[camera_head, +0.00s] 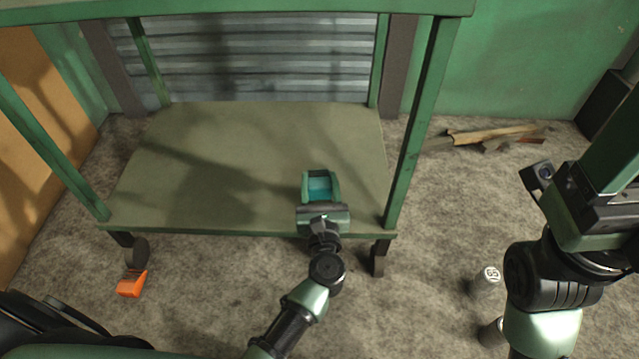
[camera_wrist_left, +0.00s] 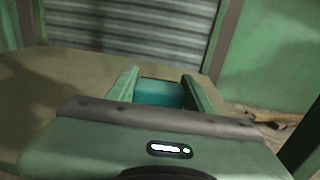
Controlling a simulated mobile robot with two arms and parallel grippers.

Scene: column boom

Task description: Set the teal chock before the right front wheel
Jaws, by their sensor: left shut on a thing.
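The teal chock (camera_head: 319,187) is held between the two fingers of my left gripper (camera_head: 320,177), which is shut on it. In the head view they appear over the front part of the cart's lower shelf, left of the right front wheel (camera_head: 377,262). The left wrist view also shows the chock (camera_wrist_left: 160,93) between the fingers (camera_wrist_left: 158,84). The wheel stands on the floor under the shelf's right front corner, apart from the chock.
The green cart's lower shelf (camera_head: 240,150) is bare. An orange chock (camera_head: 131,284) lies on the floor by the left front wheel (camera_head: 137,252). Cylindrical objects (camera_head: 486,284) stand on the floor at right. Wood scraps (camera_head: 495,136) lie near the back wall.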

